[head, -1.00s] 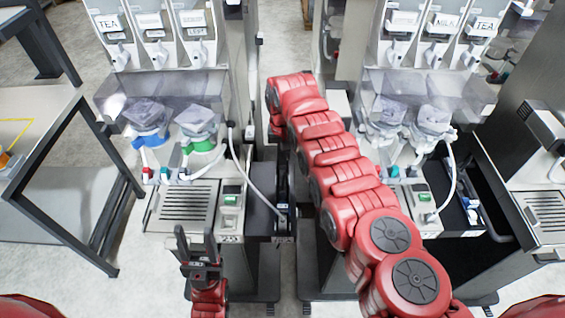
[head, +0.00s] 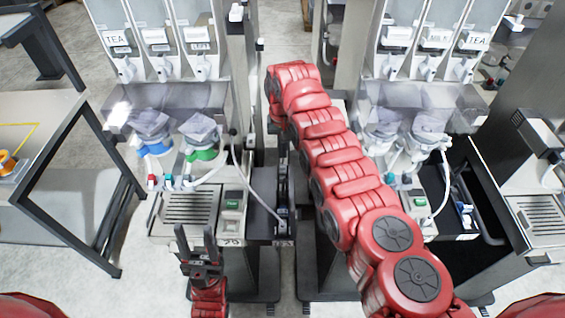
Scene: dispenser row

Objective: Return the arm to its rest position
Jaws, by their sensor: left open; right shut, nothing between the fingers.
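My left gripper (head: 197,240) stands at the lower left of centre with its two dark fingers pointing up and spread apart. It is empty and appears in front of the left dispenser's drip grille (head: 190,208). My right arm (head: 335,160), in red segments, runs from the lower right up to the gap between the two dispensers. Its far end bends away, and the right gripper is hidden.
The left dispenser (head: 205,95) and right dispenser (head: 425,95) have labelled canisters above. A dark-framed table (head: 75,120) stands at left, with an orange item (head: 8,160) on it. Another machine (head: 540,205) stands at right. Pale floor shows between table and left dispenser.

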